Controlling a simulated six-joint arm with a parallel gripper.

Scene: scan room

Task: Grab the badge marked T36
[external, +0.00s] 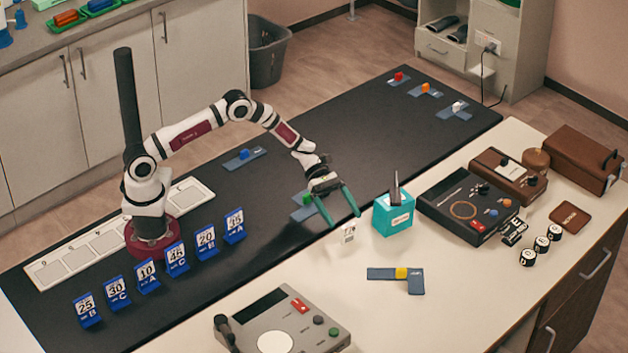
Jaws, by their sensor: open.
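My gripper (345,221) is open and empty, its two green fingers pointing down toward the front edge of the black mat. No marking T36 can be read in this view. Flat blue-grey pieces with coloured blocks lie about: green (300,214) beside my left finger and partly behind it, blue (238,161) near my arm, yellow (410,286) on the white counter, and red (393,82), orange (420,93) and white (447,113) at the far end. A small white card with dark print (348,234) shows just below my fingertips, too small to read.
Blue stands with number cards (176,258) line the mat at the left. A teal box (394,216) stands right of my gripper. A dark case (450,207) is farther right. A grey console (282,328) sits in front. The mat's middle-right (400,130) is clear.

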